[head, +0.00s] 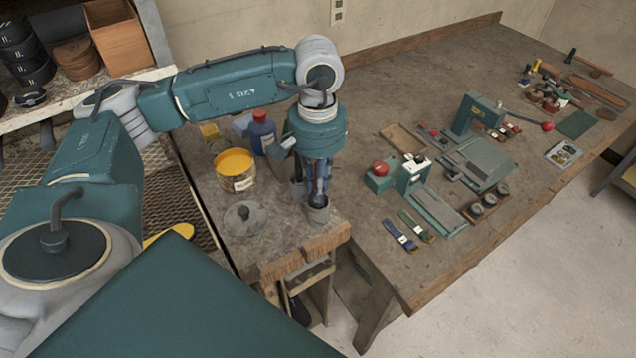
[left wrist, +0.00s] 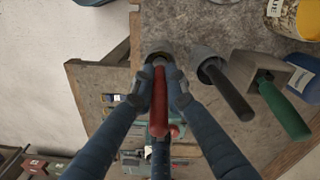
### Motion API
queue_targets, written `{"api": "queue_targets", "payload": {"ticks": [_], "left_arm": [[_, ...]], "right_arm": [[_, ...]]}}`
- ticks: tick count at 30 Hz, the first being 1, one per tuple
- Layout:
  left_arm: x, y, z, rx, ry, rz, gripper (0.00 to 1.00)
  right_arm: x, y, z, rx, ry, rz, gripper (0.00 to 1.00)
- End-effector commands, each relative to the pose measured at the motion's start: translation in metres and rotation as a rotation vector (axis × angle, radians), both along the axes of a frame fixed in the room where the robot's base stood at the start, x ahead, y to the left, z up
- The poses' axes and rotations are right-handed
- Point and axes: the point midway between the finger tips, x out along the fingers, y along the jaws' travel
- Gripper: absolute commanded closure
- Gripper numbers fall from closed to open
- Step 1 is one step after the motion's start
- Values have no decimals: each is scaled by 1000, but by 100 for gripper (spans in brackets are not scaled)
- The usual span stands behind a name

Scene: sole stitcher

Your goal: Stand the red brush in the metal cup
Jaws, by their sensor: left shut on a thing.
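The red brush (left wrist: 159,105) has a red handle, seen nearly end-on in the left wrist view. My left gripper (left wrist: 155,88) is shut on it, one finger on each side. My right gripper is out of view.
A yellow-topped can (head: 235,172), a blue bottle (head: 262,132) and a grey lid (head: 243,218) are near. The bench edge is close.

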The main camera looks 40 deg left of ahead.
Motion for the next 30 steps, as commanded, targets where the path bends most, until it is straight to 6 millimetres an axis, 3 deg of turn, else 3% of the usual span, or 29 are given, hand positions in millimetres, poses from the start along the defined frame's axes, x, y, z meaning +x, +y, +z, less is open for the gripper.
{"api": "queue_targets", "payload": {"ticks": [1,2,5,17,30], "left_arm": [[0,0,0,0,0,0,100],[0,0,0,0,-1,0,85],[0,0,0,0,0,0,65],[1,0,8,0,-3,0,65],[2,0,92,-1,-4,-2,65]], "right_arm": [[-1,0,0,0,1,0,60],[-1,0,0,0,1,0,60],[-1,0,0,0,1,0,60],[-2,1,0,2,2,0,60],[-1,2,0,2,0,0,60]]}}
